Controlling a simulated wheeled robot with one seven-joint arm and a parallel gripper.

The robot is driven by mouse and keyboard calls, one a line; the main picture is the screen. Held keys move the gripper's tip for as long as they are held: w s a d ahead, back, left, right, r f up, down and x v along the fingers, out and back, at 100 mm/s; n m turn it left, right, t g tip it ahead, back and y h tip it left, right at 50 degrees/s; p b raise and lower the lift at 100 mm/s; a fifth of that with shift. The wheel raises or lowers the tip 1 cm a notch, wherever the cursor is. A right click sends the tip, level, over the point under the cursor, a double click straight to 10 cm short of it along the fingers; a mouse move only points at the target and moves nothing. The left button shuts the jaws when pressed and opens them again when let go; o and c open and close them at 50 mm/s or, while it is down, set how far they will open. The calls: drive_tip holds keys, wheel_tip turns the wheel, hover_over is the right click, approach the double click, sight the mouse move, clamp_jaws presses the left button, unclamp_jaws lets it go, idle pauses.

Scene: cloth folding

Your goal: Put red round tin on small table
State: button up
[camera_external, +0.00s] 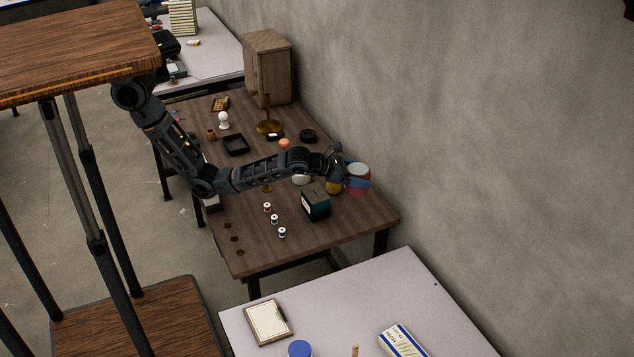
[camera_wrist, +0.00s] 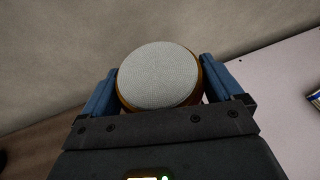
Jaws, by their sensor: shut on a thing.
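My gripper (camera_wrist: 160,90) is shut on a round tin with its blue fingers on either side. In the wrist view the tin (camera_wrist: 160,76) shows a pale grey round top and a golden-brown rim. In the external view the tin (camera_external: 358,183) shows red on its side. My gripper (camera_external: 350,178) holds it above the right side of the brown wooden table (camera_external: 345,232), near the wall. A pale table (camera_external: 350,298) stands in the foreground and shows at the right of the wrist view (camera_wrist: 285,105). I cannot tell which table is the small one.
On the brown table stand a dark green box (camera_external: 316,203), several thread spools (camera_external: 274,219), a black tray (camera_external: 236,145) and a brass stand (camera_external: 268,126).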

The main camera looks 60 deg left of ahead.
drive_tip(key=s+d+m+g+h+b, duration=0.35)
drive_tip(key=s+d+m+h, duration=0.2)
drive_tip(key=s+d, duration=1.9)
wheel_tip(320, 180, down, 12)
drive_tip(key=w+d, duration=0.1)
drive_tip(key=w, duration=0.1)
drive_tip(key=shift+t, duration=0.35)
drive_tip(key=shift+w+a+f+b, duration=0.2)
drive_tip(key=shift+w+a+f, duration=0.5)
drive_tip(key=shift+w+f, duration=1.1)
drive_tip(key=shift+w+a+f+b, duration=0.25)
drive_tip(key=shift+w+a+f, duration=0.5)
drive_tip(key=shift+w+f, duration=0.95)
drive_tip(key=shift+w+a+f+b, duration=0.2)
drive_tip(key=shift+w+a+f, duration=0.5)
drive_tip(key=shift+w+f, duration=1.1)
drive_tip(key=shift+s+f, duration=0.1)
drive_tip(key=shift+f, duration=0.05)
drive_tip(key=o, duration=1.2)
drive_tip(key=shift+f, duration=0.15)
drive_tip(key=shift+c, duration=0.2)
